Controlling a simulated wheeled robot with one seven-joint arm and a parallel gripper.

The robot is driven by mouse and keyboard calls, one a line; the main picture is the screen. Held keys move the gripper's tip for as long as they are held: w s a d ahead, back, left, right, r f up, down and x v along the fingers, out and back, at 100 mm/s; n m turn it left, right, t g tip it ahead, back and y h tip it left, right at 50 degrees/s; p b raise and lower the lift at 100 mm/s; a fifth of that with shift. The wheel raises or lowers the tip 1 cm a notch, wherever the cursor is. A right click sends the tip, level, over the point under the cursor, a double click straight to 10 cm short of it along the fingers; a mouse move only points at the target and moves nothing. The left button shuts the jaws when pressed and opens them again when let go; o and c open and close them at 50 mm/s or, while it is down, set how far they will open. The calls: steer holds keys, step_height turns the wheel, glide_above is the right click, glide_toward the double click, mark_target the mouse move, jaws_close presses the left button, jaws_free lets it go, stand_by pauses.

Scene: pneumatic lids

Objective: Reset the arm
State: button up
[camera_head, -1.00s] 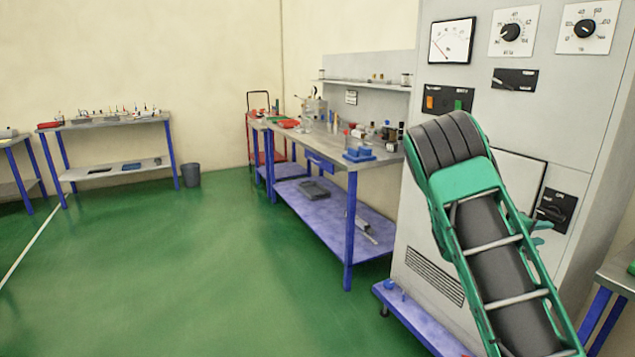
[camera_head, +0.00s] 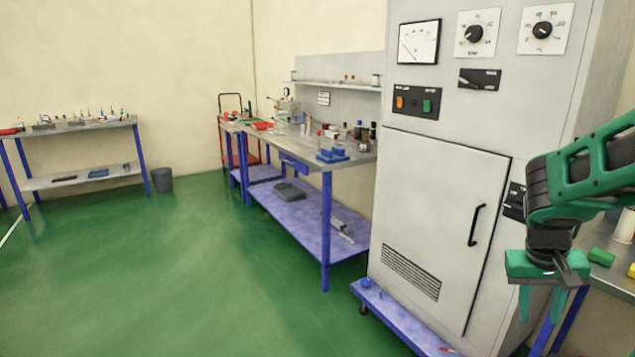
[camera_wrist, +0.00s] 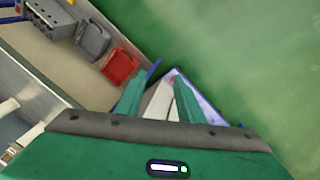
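My gripper (camera_head: 540,300) hangs fingers-down at the right of the head view, in front of the right side of the grey control cabinet (camera_head: 455,140). Its two green fingers are apart with nothing between them. In the wrist view the fingers of my gripper (camera_wrist: 158,95) also stand apart, with a pale strip and a bit of blue edge seen beyond them. My green and dark arm comes in from the right edge and bends down at the wrist.
The cabinet stands on a blue wheeled base (camera_head: 400,320). A workbench (camera_head: 300,150) with bottles stands left of it. A bench with a green block (camera_head: 601,257) is at the right, behind my gripper. A bin (camera_head: 161,180) stands far left. The green floor (camera_head: 190,260) is open.

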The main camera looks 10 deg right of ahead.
steer(key=s+a+r+y, duration=0.2)
steer(key=s+a+y, duration=0.1)
steer(key=s+a, duration=0.8)
steer(key=shift+s+a+r+y, duration=0.25)
steer(key=shift+s+a+y, duration=0.1)
steer(key=shift+a, duration=0.1)
steer(key=shift+w+f, duration=0.25)
steer(key=shift+w, duration=0.4)
